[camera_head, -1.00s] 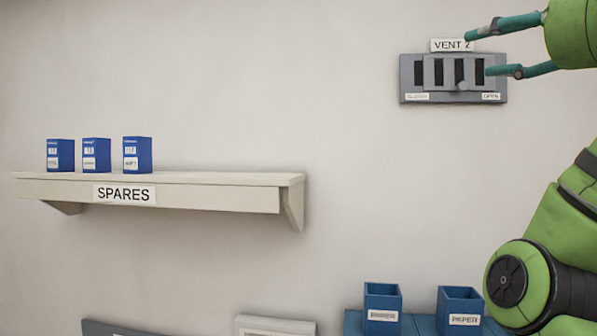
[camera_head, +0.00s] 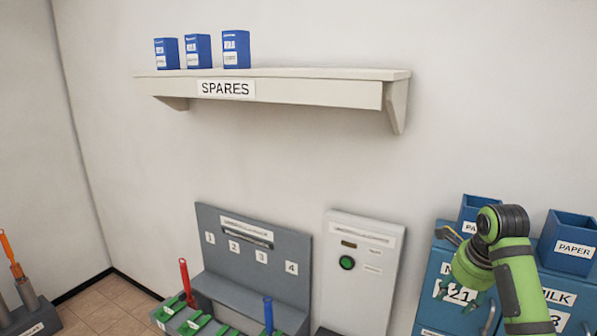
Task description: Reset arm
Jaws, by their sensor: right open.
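My right arm comes in at the lower right, green with black joints. Its gripper (camera_head: 447,264) is open and empty, with teal fingers pointing left and down, in front of a blue mailbox cabinet marked 21 (camera_head: 440,270). The gripper partly hides the cabinet's label. I cannot tell how far it is from the cabinet. My left gripper is not in view.
A SPARES shelf (camera_head: 350,92) holds three blue boxes (camera_head: 197,51). Below are a grey numbered panel (camera_head: 248,262) with coloured levers and a white panel with a green button (camera_head: 347,262). PAPER bins (camera_head: 570,240) stand on the cabinet. The wall between is bare.

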